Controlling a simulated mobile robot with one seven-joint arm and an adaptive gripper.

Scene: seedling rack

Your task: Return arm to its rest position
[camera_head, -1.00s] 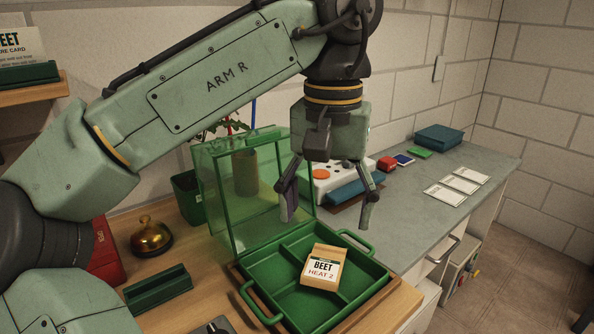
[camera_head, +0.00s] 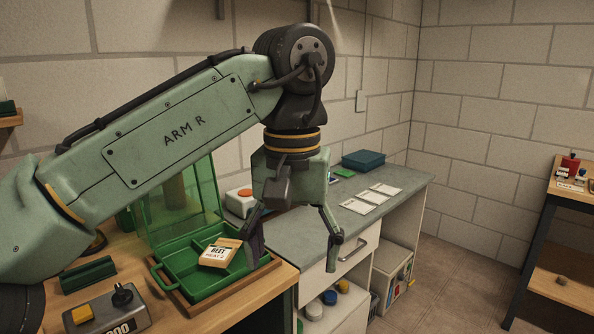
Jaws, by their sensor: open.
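My gripper (camera_head: 292,240) hangs from my raised arm with its two fingers spread and nothing between them. It points down, in front of the grey counter and to the right of the green tray (camera_head: 168,267). The tray is divided into compartments and has a tilted-up clear green lid (camera_head: 205,200). A wooden block with a label reading BEET (camera_head: 219,252) lies in the tray, close to the left finger in the picture. I cannot tell the depth gap between that finger and the tray.
The wooden table (camera_head: 133,292) carries a box with a yellow button (camera_head: 83,315) and a green holder (camera_head: 88,275). White cards (camera_head: 370,199) and a blue bin (camera_head: 363,159) are on the grey counter (camera_head: 408,187). A dark-framed bench (camera_head: 541,215) stands far right, with open floor (camera_head: 440,290) between.

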